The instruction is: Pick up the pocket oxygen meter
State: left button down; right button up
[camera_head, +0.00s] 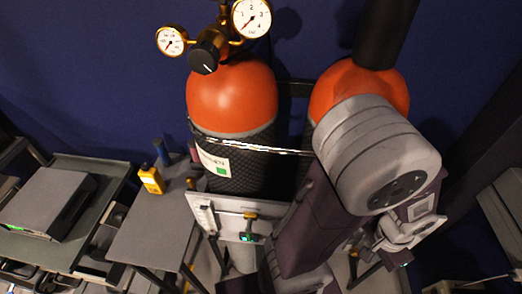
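A small yellow handheld device (151,180), which looks like the pocket oxygen meter, stands on the left part of a small grey table (150,232). Its display is too small to read. A second small dark device (249,229) with a yellow top and a lit green-blue spot sits against a pale panel in front of the left cylinder. I cannot tell what it is. My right arm's grey and purple links cover the right middle of the view. I cannot make out its gripper fingers clearly. My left gripper is not in view.
Two orange-topped gas cylinders (232,98) stand behind, strapped by a chain, with brass gauges (251,17) above. A dark blue bottle (161,153) is behind the yellow device. A grey cart (75,170) stands at the left. The table's front part is clear.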

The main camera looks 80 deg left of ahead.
aim_at(152, 178)
jog(key=u, duration=0.45)
jog(key=l+u, duration=0.1)
jog(key=u, duration=1.35)
jog(key=k+u, duration=0.1)
jog(key=u, duration=0.35)
jog(key=l+u, duration=0.1)
jog(key=u, duration=0.85)
jog(key=k+u, duration=0.1)
jog(key=u, duration=0.35)
jog(key=i+j+u, duration=0.15)
jog(key=u, duration=0.3)
jog(key=i+j+u, duration=0.1)
jog(key=u, duration=0.35)
jog(key=i+u, duration=0.25)
jog(key=u, duration=0.2)
jog(key=l, duration=0.75)
